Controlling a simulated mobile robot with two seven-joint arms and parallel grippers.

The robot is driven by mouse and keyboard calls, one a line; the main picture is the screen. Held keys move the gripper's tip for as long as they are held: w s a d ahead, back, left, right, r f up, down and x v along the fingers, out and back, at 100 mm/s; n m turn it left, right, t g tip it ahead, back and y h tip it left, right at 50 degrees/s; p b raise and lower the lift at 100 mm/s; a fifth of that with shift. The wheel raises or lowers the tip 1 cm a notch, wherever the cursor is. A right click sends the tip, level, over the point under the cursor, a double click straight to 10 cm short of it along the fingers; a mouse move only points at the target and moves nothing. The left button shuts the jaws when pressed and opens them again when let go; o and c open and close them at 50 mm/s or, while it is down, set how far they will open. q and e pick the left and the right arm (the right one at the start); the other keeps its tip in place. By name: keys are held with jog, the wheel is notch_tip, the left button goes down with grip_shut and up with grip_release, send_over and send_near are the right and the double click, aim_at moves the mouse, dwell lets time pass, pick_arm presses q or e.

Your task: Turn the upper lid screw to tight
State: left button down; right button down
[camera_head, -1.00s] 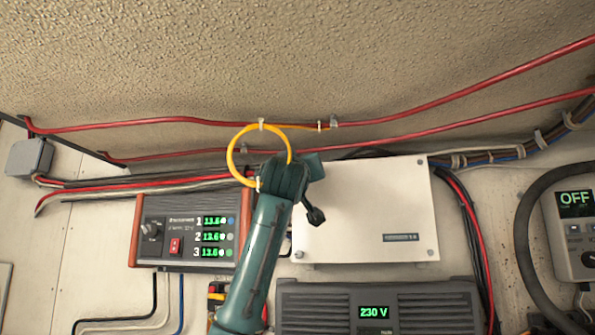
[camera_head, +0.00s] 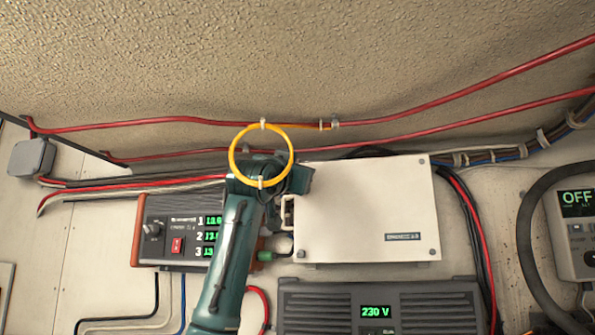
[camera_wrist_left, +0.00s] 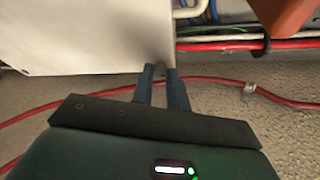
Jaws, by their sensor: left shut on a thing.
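The white box (camera_head: 365,215) with the lid is on the wall, with small dark screws at its upper right corner (camera_head: 421,162), lower right corner (camera_head: 432,253) and lower left corner (camera_head: 300,254). My left gripper (camera_wrist_left: 160,75) is at the box's upper left corner, its two fingers close together at the lid's edge. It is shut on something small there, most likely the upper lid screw. That screw is hidden by the fingers and wrist, so its turn cannot be read. My right gripper is not in view.
A yellow cable loop (camera_head: 234,140) hangs around the area of my left wrist. Red cables (camera_head: 400,134) run above the box. A charger panel (camera_head: 178,225) is left, partly behind my arm. A grey 230 V unit (camera_head: 430,305) is below.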

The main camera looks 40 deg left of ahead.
pick_arm(q)
jog(key=m+h, duration=0.1)
jog(key=m, duration=0.3)
jog(key=m+g+h, duration=0.1)
jog(key=m+h, duration=0.1)
jog(key=m, duration=0.3)
jog(key=m+h, duration=0.2)
jog(key=m, duration=0.2)
jog(key=shift+s+a+r+g, duration=0.2)
jog(key=shift+a+r+g, duration=0.05)
jog(key=shift+r+g, duration=0.15)
jog(key=shift+m, duration=0.3)
jog(key=c, duration=1.4)
grip_release()
jog(key=shift+o, duration=0.2)
jog(key=s+d+f+b, duration=0.1)
jog(key=s+b, duration=0.3)
jog(key=s, duration=0.9)
jog(key=shift+d+f, duration=0.15)
jog(key=shift+d, duration=0.15)
